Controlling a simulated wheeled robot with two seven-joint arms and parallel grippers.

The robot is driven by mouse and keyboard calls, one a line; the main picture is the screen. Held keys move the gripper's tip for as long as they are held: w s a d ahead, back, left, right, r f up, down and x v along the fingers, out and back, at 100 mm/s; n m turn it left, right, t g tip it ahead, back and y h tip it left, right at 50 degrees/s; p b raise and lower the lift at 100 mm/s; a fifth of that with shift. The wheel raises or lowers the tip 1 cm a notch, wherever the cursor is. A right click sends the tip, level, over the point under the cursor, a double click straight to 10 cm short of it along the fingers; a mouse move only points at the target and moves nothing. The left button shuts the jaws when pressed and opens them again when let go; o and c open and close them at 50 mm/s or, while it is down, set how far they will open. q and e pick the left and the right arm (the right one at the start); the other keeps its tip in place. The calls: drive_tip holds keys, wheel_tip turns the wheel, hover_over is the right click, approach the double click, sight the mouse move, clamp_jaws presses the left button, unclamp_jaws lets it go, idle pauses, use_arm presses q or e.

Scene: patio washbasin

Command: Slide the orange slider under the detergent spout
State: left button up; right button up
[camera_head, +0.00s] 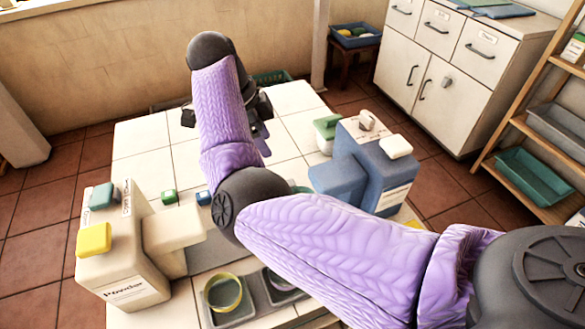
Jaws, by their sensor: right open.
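I make out no orange slider; my right arm covers part of the table's front and right. A dispenser labelled "Powder" (130,283) stands at the front left, with a teal block and a yellow block (94,239) on it. A blue dispenser (385,172) stands at the right, its blue spout (337,178) jutting left. I cannot read which one is the detergent. My right gripper (258,125) is open, mostly hidden behind my purple forearm, over the far middle of the table, apart from both dispensers. My left gripper is out of view.
Small green (169,196) and blue (204,198) blocks sit on the white tiled table (144,136). The table's far left is clear.

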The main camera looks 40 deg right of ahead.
drive_tip(key=shift+m+g, duration=0.5)
drive_tip(key=shift+m, duration=0.3)
drive_tip(key=b+x, duration=0.1)
drive_tip(key=x, duration=0.5)
drive_tip(key=s+b+x, duration=0.1)
drive_tip(key=x, duration=0.2)
drive_tip(key=shift+s+a+f+b, duration=0.1)
drive_tip(key=shift+a+f+b, duration=0.2)
drive_tip(key=shift+f+b, duration=0.05)
drive_tip(key=shift+s+d+f, duration=0.1)
drive_tip(key=shift+d+f, duration=0.1)
drive_tip(key=shift+f, duration=0.25)
drive_tip(key=shift+c, duration=0.4)
clamp_jaws()
